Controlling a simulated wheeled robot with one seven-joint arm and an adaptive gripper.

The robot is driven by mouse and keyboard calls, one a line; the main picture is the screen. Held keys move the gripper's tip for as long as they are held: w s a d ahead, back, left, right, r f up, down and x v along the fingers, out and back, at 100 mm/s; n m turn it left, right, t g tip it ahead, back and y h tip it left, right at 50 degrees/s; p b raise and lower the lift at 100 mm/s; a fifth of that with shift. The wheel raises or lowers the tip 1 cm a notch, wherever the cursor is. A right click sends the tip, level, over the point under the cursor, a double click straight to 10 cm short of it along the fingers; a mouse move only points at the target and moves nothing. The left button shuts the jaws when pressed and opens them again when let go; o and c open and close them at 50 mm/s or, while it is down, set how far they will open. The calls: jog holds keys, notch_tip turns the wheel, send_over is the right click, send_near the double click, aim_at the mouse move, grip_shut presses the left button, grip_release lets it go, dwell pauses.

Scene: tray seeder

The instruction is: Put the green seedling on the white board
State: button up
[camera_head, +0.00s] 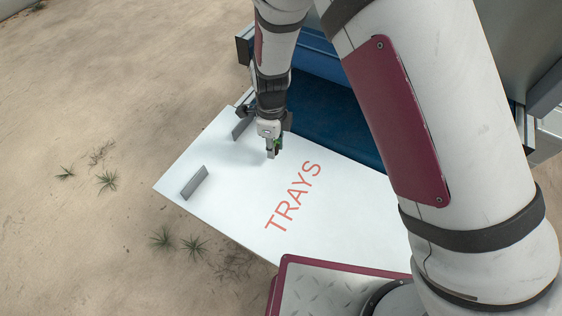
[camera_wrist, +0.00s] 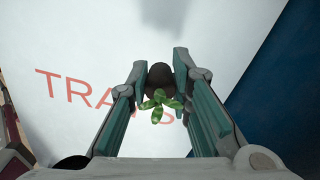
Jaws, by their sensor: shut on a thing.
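The green seedling (camera_wrist: 158,103) shows in the wrist view with its dark brown root plug (camera_wrist: 165,77) between the two fingertips. My gripper (camera_wrist: 160,68) is shut on the plug. In the head view my gripper (camera_head: 271,151) is over the white board (camera_head: 225,165), and a little green of the seedling (camera_head: 278,143) shows beside it. The board carries red letters reading TRAYS and also fills much of the wrist view (camera_wrist: 60,40). I cannot tell whether the plug touches the board or hangs just above it.
Two grey upright brackets stand on the board, one at the left (camera_head: 194,182) and one near the back edge (camera_head: 242,127). A dark blue bin or panel (camera_head: 335,118) lies behind the board. The board's left and middle are mostly bare. Sandy ground with grass tufts lies left.

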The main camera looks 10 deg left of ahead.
aim_at(273, 163)
jog(key=shift+f, duration=2.5)
jog(key=shift+f, duration=0.15)
jog(key=o, duration=0.9)
jog(key=shift+c, duration=0.2)
notch_tip(273, 163, up, 12)
jog(key=shift+w+r, duration=0.1)
jog(key=shift+r, duration=0.05)
jog(key=shift+r, duration=0.1)
